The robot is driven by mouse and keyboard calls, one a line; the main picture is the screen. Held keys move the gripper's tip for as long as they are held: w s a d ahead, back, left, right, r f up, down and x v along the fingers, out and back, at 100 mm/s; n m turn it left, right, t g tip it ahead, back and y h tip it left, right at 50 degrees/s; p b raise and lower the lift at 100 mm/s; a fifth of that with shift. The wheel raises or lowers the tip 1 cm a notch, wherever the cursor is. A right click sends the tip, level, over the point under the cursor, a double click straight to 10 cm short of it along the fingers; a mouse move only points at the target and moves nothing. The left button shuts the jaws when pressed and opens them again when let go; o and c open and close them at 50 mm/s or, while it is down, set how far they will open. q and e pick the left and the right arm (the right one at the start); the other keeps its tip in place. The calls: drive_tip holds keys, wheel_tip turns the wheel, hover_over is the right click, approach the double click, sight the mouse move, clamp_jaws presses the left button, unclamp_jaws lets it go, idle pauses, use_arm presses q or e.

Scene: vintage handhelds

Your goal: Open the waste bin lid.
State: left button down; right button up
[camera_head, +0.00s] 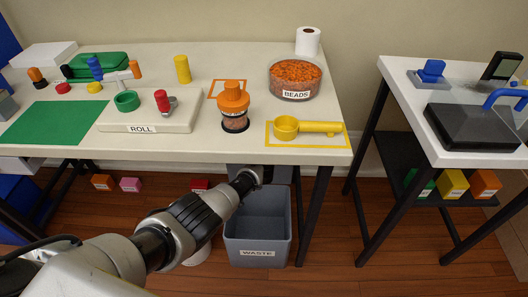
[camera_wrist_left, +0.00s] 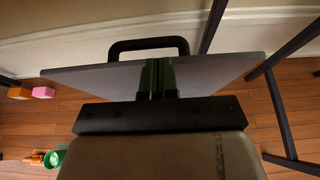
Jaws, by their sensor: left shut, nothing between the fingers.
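The grey waste bin (camera_head: 258,250), labelled WASTE, stands on the floor under the front edge of the long table. Its top is uncovered and I see into its empty inside. Its grey lid (camera_head: 278,174) stands raised at the back of the bin, partly hidden by my left arm and the table. In the left wrist view the lid (camera_wrist_left: 215,73) spans the picture, with a black handle (camera_wrist_left: 148,43) beyond its edge. My left gripper (camera_wrist_left: 158,64) is shut and empty, its green fingers at the lid; I cannot tell whether they touch. My right gripper is not in view.
The long table (camera_head: 230,151) overhangs the lid. Its black leg (camera_head: 315,215) stands just right of the bin. A second table (camera_head: 400,85) stands further right. Small colored blocks (camera_head: 130,184) lie on the floor to the left. Open floor lies between the tables.

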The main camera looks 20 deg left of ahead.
use_arm(q)
drive_tip(key=shift+w+a+r, duration=0.15)
drive_tip(key=shift+w+a, duration=0.05)
drive_tip(key=shift+w, duration=0.65)
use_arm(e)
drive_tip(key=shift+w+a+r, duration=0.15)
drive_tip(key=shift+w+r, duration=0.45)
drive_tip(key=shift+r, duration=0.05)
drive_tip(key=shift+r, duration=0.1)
use_arm(q)
drive_tip(key=p+v, duration=0.9)
drive_tip(key=v, duration=0.1)
drive_tip(key=shift+s, duration=0.4)
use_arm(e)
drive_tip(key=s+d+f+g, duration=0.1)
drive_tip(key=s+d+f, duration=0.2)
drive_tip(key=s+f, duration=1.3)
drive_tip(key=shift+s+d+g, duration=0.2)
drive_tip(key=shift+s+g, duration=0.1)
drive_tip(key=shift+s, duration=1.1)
use_arm(q)
drive_tip(key=shift+d, duration=0.1)
